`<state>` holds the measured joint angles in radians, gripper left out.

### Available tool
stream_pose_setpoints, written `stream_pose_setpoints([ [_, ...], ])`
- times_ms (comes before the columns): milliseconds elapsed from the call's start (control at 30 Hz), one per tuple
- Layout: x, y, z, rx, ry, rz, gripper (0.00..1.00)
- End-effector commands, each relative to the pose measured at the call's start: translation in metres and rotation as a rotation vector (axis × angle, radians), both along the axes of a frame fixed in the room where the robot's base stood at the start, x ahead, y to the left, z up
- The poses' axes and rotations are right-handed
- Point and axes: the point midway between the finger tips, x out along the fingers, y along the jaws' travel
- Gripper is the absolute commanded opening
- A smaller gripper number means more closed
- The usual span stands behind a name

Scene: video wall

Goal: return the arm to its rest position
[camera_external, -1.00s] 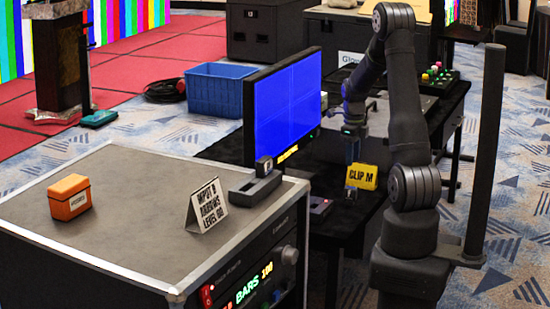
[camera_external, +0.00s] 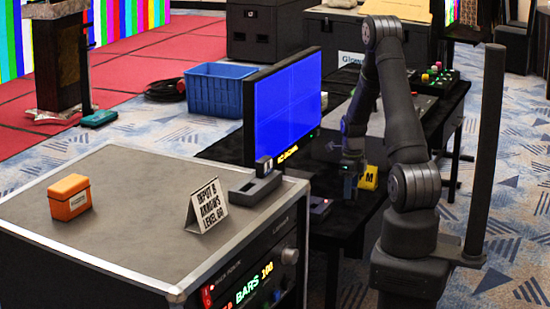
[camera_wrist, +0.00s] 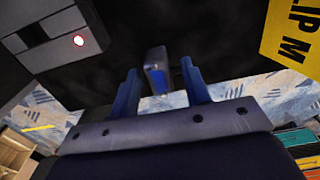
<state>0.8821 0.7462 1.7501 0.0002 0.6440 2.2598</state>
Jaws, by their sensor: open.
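My gripper (camera_external: 350,188) is low over the black table behind the blue monitor, pointing down. Its two blue fingers (camera_wrist: 160,88) stand apart in the wrist view. A small grey and blue block (camera_wrist: 157,72) shows between and just beyond the fingertips; I cannot tell whether they touch it. My upper arm reaches up from the base and folds back down towards the table.
A yellow "CLIP M" sign (camera_external: 369,177) stands right beside my gripper. A dark device (camera_external: 320,206) with a small light lies to its left. The monitor (camera_external: 287,105) is close on the left. A button panel (camera_external: 436,78) sits farther back.

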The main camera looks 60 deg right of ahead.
Motion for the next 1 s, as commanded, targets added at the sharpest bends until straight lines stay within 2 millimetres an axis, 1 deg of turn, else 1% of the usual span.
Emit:
stream_pose_setpoints([
  [33, 0.000, 0.000, 0.005, -0.002, -0.001, 0.000, 0.43],
  [200, 0.000, 0.000, 0.012, 0.001, 0.001, 0.000, 0.43],
  [533, 0.000, 0.001, 0.012, 0.001, 0.001, 0.000, 0.43],
  [667, 0.000, 0.001, 0.006, 0.002, 0.001, 0.000, 0.43],
  [800, -0.001, 0.001, -0.010, 0.004, 0.003, 0.000, 0.43],
  [833, 0.000, 0.000, -0.008, 0.000, 0.000, 0.000, 0.43],
  [900, 0.001, -0.001, 0.008, -0.004, -0.003, 0.000, 0.43],
  [1000, 0.000, -0.001, 0.026, -0.003, -0.003, 0.000, 0.43],
])
